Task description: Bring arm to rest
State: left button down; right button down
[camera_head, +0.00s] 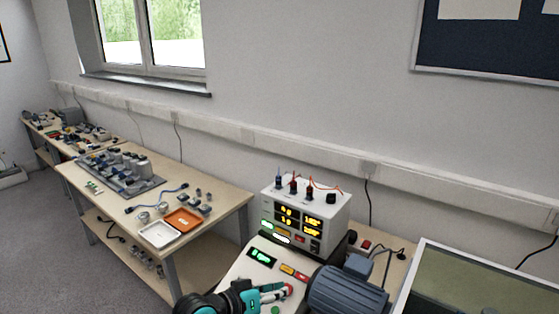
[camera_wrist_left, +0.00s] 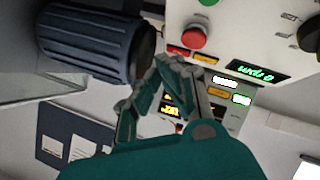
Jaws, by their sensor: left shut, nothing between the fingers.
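My left gripper (camera_head: 288,290) is at the bottom of the head view, over the sloped front of a white control panel (camera_head: 238,275). It is shut and empty. In the left wrist view the gripper (camera_wrist_left: 165,68) shows with its teal and grey fingers together, beside a blue-grey motor (camera_wrist_left: 92,40) and below a red button (camera_wrist_left: 194,37) on the panel. The motor (camera_head: 347,292) stands right of the gripper in the head view. I cannot tell whether the fingers touch the panel. My right gripper is not in view.
A white power supply (camera_head: 328,212) with lit displays stands behind the panel. A wooden workbench (camera_head: 215,190) to the left holds an orange tray (camera_head: 184,220), a white tray (camera_head: 159,234) and several small parts. A grey-framed box (camera_head: 470,280) is at the right. Grey floor (camera_head: 70,265) is clear at the lower left.

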pick_arm(q)
jog(key=s+f+y, duration=0.2)
jog(key=s+f, duration=0.3)
jog(key=s, duration=0.4)
jog(key=s+a+f+n+g+y, duration=0.1)
jog(key=s+a+f+g+y, duration=0.2)
jog(key=s+a, duration=0.8)
jog(key=s+a+f+n+g+y, duration=0.1)
jog(key=s+a+f+g+y, duration=0.3)
jog(key=s+a, duration=0.7)
notch_tip(320, 180, down, 24)
jog(key=s+d+t+y, duration=0.1)
jog(key=s+d, duration=0.1)
jog(key=s+a+f+m+g, duration=0.1)
jog(key=s+a+f, duration=0.2)
jog(key=s+f, duration=1.4)
jog(key=shift+a+y, duration=0.2)
jog(key=shift+y, duration=0.1)
jog(key=c, duration=2.1)
grip_release()
jog(key=shift+f, duration=0.1)
